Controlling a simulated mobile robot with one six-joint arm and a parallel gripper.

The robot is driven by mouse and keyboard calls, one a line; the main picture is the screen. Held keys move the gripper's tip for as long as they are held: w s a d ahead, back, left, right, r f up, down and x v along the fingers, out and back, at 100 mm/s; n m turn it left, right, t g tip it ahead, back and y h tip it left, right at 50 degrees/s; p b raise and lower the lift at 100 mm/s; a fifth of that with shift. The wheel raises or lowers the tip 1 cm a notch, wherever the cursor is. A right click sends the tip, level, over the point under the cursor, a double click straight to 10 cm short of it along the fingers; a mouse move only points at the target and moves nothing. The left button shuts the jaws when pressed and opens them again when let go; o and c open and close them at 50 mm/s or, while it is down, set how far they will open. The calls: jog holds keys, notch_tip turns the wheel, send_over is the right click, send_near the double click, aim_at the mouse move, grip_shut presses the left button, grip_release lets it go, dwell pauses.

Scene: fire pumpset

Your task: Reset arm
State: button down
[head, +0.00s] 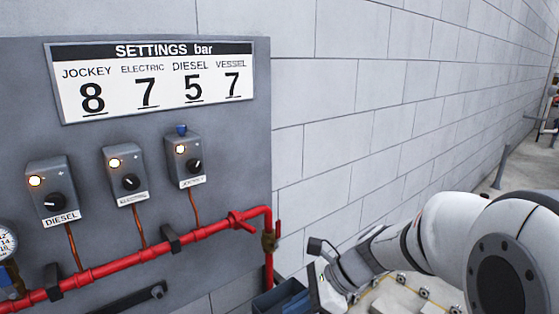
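My white arm (440,235) reaches in from the lower right. Its wrist end, with my gripper (328,292), points down and left near the bottom edge of the head view. The fingers are not clear enough to tell whether they are open or shut, or whether they hold anything. A small dark box (315,246) sticks out at the wrist. The gripper end appears in front of the wall, right of the grey panel (225,125) and close to the red pipe's lower end in the picture.
Three switch boxes, labelled diesel (50,190), electric (125,174) and jockey (184,161), have lit lamps. A settings sign (150,80) hangs above. A red pipe (130,260) with a valve crosses below. A blue bin (285,299) stands beside the gripper. A gauge (6,243) shows at left.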

jog(key=s+d+r+n+t+h, duration=0.1)
jog(key=s+d+n+t+h, duration=0.1)
jog(key=s+d+n+h, duration=0.7)
jog(key=s+d+n, duration=0.1)
jog(key=d+n, duration=0.2)
jog(key=n, duration=0.5)
jog(key=shift+s+r+n+t, duration=0.25)
jog(key=shift+r+n+t, duration=0.05)
jog(key=shift+r+n, duration=0.1)
jog(key=shift+a, duration=0.1)
